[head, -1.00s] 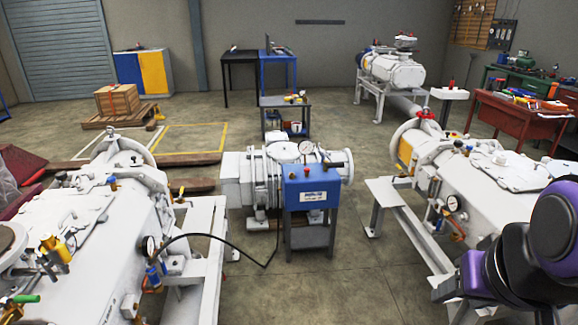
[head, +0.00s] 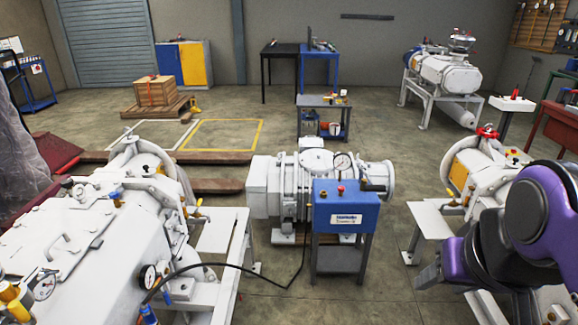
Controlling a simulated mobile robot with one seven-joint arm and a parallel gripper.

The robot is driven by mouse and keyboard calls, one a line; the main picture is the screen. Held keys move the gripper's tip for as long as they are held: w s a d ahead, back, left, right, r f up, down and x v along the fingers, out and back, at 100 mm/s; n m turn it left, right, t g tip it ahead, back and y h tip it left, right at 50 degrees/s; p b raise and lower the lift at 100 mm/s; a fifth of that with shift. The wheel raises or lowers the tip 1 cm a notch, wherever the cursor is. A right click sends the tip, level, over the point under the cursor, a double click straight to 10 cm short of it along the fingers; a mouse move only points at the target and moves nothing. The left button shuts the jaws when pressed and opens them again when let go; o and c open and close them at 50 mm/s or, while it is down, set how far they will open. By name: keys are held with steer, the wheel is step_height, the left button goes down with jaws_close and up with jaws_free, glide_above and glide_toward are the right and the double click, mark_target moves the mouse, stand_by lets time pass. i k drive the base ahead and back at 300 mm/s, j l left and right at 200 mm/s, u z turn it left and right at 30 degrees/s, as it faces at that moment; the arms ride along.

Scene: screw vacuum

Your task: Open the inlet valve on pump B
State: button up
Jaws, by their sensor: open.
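White pumps stand around me, and I cannot read a letter on any, so I cannot tell which is pump B. A large white pump (head: 85,225) fills the lower left, with a yellow-handled valve (head: 198,207) on its right side. A smaller white pump (head: 268,187) stands in the middle behind a blue control box (head: 345,205). Another white pump (head: 490,175) at the right has a red handwheel (head: 487,132) on top and a yellow-handled fitting (head: 452,201). My purple and black arm partly hides it. No valve's position is clear.
A black hose (head: 262,275) runs from the left pump to the control box. A grey bench (head: 218,232) and a white stand (head: 428,218) flank open floor. A small cart (head: 323,103) and a wooden crate (head: 156,91) stand farther back. The floor behind the middle pump is mostly clear.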

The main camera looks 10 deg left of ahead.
mark_target(166, 297)
steer(key=z, duration=10.2)
